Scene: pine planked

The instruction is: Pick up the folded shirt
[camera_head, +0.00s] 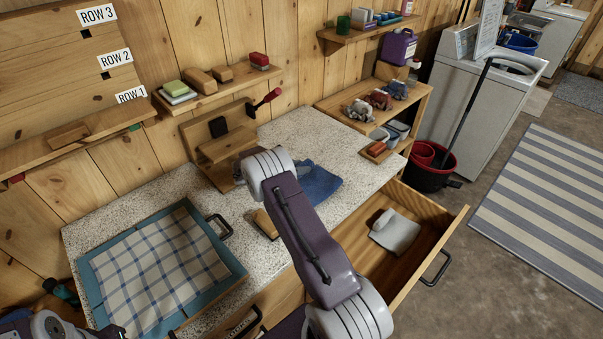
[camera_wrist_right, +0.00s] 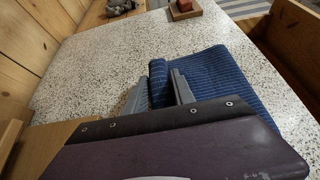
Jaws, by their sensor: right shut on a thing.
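The folded shirt (camera_head: 318,184) is a blue, finely ribbed bundle on the speckled counter, partly hidden behind my right arm in the head view. In the right wrist view the blue shirt (camera_wrist_right: 205,78) has a rolled edge standing up between the fingers of my right gripper (camera_wrist_right: 159,88). The gripper is shut on that edge, and the rest of the shirt lies to the right along the counter. My right fingers are hidden in the head view. Only part of my left arm shows at the lower left; its gripper is out of view.
A teal-framed tray (camera_head: 236,268) with a checked cloth stands on the counter's left. An open drawer (camera_head: 448,222) below holds a pale folded cloth (camera_head: 396,233). A wooden stand (camera_head: 205,150) is behind my wrist. A shelf unit (camera_head: 418,112) stands right of the counter.

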